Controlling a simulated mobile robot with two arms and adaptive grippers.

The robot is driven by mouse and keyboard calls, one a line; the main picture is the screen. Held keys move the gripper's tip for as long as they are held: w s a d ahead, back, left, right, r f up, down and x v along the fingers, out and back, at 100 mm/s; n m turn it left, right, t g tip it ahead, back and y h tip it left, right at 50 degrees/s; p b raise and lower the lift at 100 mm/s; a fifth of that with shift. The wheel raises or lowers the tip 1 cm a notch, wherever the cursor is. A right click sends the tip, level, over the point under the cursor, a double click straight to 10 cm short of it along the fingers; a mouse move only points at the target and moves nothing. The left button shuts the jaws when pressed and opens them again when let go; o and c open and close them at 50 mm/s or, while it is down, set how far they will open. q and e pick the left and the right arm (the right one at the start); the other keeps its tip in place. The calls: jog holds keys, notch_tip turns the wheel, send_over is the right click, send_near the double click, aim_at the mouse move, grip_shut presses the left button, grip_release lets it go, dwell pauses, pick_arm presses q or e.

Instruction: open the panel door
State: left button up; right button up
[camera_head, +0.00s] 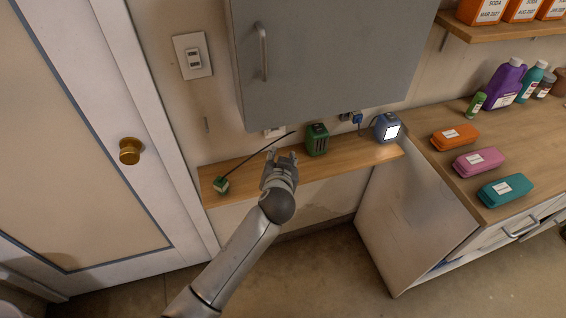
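The grey panel door (330,60) of the wall cabinet fills the upper middle of the view and looks shut. Its metal bar handle (264,52) stands upright near the door's left edge. My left gripper (282,156) is below the door and below the handle, just over the wooden shelf. Its fingers look spread apart with nothing between them, and it does not touch the handle. My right gripper is not in view.
On the narrow shelf (345,163) stand a small green device (221,185) with a black antenna-like rod, a green box (317,139) and a blue device (387,127). A counter (450,185) with coloured cases is at right. A white door (85,130) is at left.

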pick_arm(q)
jog(key=shift+f, duration=0.95)
